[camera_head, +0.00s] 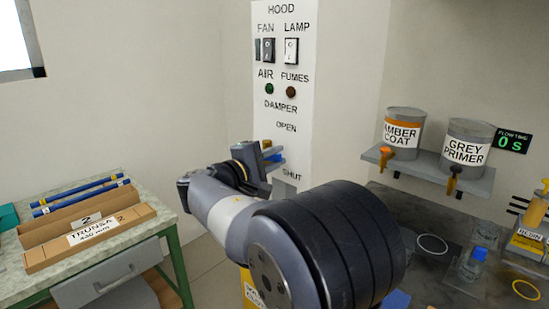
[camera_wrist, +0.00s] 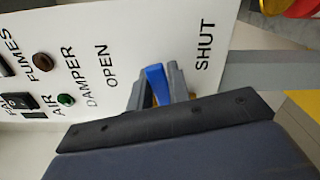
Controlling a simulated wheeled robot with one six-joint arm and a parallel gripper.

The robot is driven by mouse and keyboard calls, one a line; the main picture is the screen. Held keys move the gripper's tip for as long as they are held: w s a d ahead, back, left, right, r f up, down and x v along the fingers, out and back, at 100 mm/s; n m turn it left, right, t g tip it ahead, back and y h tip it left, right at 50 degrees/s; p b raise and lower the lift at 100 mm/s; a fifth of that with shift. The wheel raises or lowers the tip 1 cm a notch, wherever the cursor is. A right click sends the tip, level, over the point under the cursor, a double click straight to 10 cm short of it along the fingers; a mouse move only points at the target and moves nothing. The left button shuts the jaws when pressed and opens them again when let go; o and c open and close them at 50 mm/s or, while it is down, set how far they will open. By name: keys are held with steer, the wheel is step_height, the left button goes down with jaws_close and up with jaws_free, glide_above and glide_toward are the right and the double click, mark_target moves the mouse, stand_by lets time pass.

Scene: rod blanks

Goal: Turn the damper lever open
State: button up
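The damper lever shows as a blue handle (camera_wrist: 158,84) between the OPEN and SHUT marks in the wrist view. In the head view only a small blue part of it (camera_head: 275,158) shows beside my gripper (camera_head: 266,157), which is at the white hood panel (camera_head: 296,85). In the wrist view the grey fingers of my gripper (camera_wrist: 158,90) stand close on both sides of the blue handle. Whether they press on it cannot be told. The lever's pivot is hidden.
Above the lever are the fan and lamp switches (camera_head: 267,50), a green air light (camera_head: 269,88) and a dark fumes light (camera_head: 291,91). A shelf (camera_head: 430,170) with two cans is at the right. A bench (camera_head: 150,235) with a rod box is at the left.

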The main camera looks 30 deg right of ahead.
mark_target(271, 134)
jaws_close()
steer(key=shift+r, duration=0.1)
steer(key=n+p, duration=0.1)
steer(key=p, duration=0.1)
steer(key=r+n+p, duration=0.1)
steer(key=n+p, duration=0.1)
steer(key=shift+w+a+r, duration=0.1)
steer(key=shift+w+r, duration=0.15)
steer(key=shift+r, duration=0.05)
steer(key=n+p, duration=0.2)
steer(key=w+r+n+p, duration=0.1)
steer(key=p, duration=0.2)
steer(key=shift+a+r+n, duration=0.1)
steer(key=shift+a+n, duration=0.05)
steer(key=shift+n, duration=0.25)
steer(key=n+p, duration=0.1)
steer(key=w+n+p, duration=0.1)
steer(key=n+p, duration=0.1)
steer(key=r+n+p, duration=0.1)
steer(key=p, duration=0.1)
steer(key=shift+w+a, duration=0.2)
steer(key=shift+a, duration=0.1)
steer(key=n+p, duration=0.2)
steer(key=shift+w+a+n+p, duration=0.15)
steer(key=shift+w+n+p, duration=0.15)
steer(key=shift+w+p, duration=0.1)
steer(key=shift+w+a+f+n+p, duration=0.15)
steer(key=shift+w+n+p, duration=0.15)
steer(key=shift+n+p, duration=0.45)
steer(key=shift+f, duration=0.1)
